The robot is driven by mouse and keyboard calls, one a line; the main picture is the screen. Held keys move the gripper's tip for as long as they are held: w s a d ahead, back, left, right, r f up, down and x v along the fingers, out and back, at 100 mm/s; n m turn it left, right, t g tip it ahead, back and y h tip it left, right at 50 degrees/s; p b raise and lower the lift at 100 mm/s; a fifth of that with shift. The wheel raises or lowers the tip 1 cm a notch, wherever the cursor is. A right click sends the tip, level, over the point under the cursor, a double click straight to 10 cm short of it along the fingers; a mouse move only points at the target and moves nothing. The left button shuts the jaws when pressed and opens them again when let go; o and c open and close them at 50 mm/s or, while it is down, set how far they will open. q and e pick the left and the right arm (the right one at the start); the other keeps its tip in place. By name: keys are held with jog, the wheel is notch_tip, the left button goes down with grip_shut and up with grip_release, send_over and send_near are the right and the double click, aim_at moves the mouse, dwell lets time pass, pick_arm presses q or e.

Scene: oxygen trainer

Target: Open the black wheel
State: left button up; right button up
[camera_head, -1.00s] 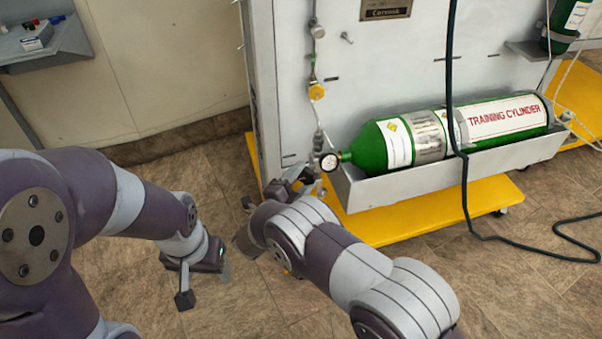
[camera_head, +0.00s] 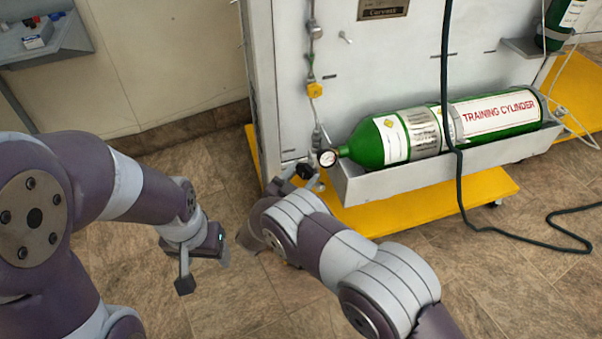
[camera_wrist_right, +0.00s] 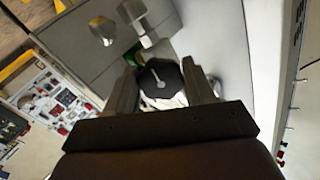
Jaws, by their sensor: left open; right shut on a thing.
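The black wheel (camera_head: 306,171) is a small dark knob at the valve end of the green training cylinder (camera_head: 370,150), just below a round gauge (camera_head: 327,158). In the right wrist view the black wheel (camera_wrist_right: 160,80) shows as a dark, many-sided disc between the two fingers. My right gripper (camera_wrist_right: 162,92) is shut on it. In the head view my right forearm and wrist hide much of that gripper. My left gripper (camera_head: 205,268) is open and empty, hanging over the floor to the left, well apart from the cylinder.
The cylinder lies in a grey tray (camera_head: 450,172) on a yellow wheeled base (camera_head: 420,210). A dark hose (camera_head: 447,90) hangs in front of it and runs over the floor. A grey shelf (camera_head: 50,50) stands at the upper left. The floor around my left gripper is clear.

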pick_arm(q)
jog(key=shift+r, duration=0.1)
pick_arm(e)
jog(key=shift+n, duration=0.4)
jog(key=o, duration=1)
jog(key=shift+o, duration=0.2)
pick_arm(q)
jog(key=shift+s, duration=0.1)
pick_arm(e)
jog(key=shift+f, duration=0.1)
